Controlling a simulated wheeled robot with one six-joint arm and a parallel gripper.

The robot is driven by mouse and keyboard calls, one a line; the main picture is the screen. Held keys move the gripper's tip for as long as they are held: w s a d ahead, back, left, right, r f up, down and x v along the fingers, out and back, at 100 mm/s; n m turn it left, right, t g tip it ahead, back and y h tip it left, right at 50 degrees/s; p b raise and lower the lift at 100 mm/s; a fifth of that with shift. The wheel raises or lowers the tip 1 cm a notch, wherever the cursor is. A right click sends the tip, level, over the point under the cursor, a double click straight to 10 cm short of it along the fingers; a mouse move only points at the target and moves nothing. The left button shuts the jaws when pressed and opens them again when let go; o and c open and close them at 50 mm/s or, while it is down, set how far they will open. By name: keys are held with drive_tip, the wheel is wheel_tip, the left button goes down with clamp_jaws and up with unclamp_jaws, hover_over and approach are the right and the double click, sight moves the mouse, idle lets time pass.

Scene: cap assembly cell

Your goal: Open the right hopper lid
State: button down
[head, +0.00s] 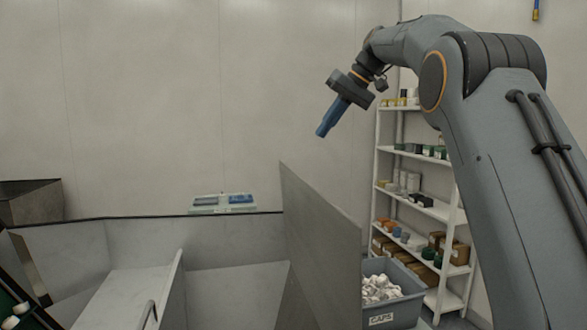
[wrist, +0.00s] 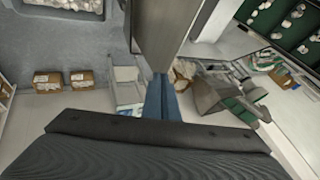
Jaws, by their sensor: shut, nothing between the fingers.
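A flat grey metal panel (head: 318,245) stands steeply upright at the right side of the open-topped grey hopper structure (head: 235,240) in the head view. It looks like a raised lid, but its hinge is hidden. A lighter panel (head: 130,290) with a bar handle (head: 148,314) lies to the left. My gripper (head: 321,134) is above the upright panel, pointing down and left, apart from it in the head view. In the wrist view its blue fingers (wrist: 160,78) are together and empty. A grey-brown panel (wrist: 165,35) appears just past their tips; contact cannot be told.
A grey bin marked CAPS (head: 400,300), holding white caps, sits right of the panel. White shelves (head: 425,212) with boxes and jars stand behind. A small tray with blue items (head: 222,203) lies beyond the hopper's back edge. Air left of my gripper is clear.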

drive_tip(key=w+a+f+p, duration=0.2)
drive_tip(key=a+f+p, duration=0.2)
drive_tip(key=a+f, duration=0.5)
idle(0.3)
drive_tip(key=shift+f, duration=0.1)
